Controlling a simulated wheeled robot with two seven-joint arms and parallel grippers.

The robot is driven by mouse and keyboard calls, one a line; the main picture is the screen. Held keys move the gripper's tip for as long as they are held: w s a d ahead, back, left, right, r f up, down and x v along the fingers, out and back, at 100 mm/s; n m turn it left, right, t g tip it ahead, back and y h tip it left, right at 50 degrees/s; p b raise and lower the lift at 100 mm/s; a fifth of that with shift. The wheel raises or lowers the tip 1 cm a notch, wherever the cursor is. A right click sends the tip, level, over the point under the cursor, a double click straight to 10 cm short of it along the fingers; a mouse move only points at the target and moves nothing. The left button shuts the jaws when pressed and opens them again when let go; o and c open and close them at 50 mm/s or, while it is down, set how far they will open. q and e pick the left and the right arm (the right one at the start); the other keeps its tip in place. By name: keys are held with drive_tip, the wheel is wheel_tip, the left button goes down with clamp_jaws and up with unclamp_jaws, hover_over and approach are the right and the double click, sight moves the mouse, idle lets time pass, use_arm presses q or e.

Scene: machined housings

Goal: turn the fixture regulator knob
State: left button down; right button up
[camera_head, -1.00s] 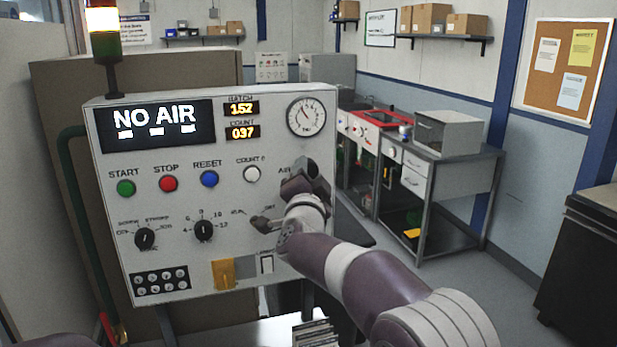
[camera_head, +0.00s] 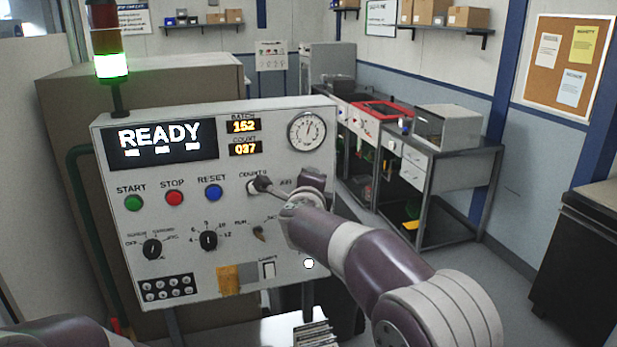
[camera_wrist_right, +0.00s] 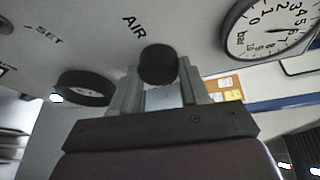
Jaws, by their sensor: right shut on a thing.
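The fixture regulator knob (camera_wrist_right: 158,64) is a short black cylinder on the sloping grey panel, beside the AIR label in the right wrist view. My right gripper (camera_wrist_right: 160,92) is shut on it, one finger on each side. In the head view the right gripper (camera_head: 312,183) is at the panel's right side, below the pressure gauge (camera_head: 307,131), and hides the knob. The gauge also shows large in the wrist view (camera_wrist_right: 270,28). Its needle points up and slightly right in the head view. The panel display (camera_head: 154,139) reads READY. My left gripper is out of view.
A signal tower (camera_head: 111,66) glows green. Benches (camera_head: 450,190) stand behind at the right.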

drive_tip(key=shift+d+r+m+g+y+p, duration=0.1)
drive_tip(key=shift+m+g+y+p, duration=0.5)
drive_tip(key=shift+m+p, duration=0.7)
drive_tip(key=shift+d+m+g+y+p, duration=0.1)
drive_tip(key=shift+m+g+y+p, duration=0.5)
drive_tip(key=shift+m+p, duration=0.65)
drive_tip(key=shift+m, duration=0.35)
drive_tip(key=o, duration=1)
drive_tip(key=shift+o, duration=0.2)
drive_tip(key=b+v, duration=0.2)
drive_tip(key=v, duration=1)
drive_tip(key=shift+s+d, duration=0.2)
drive_tip(key=shift+s, duration=0.05)
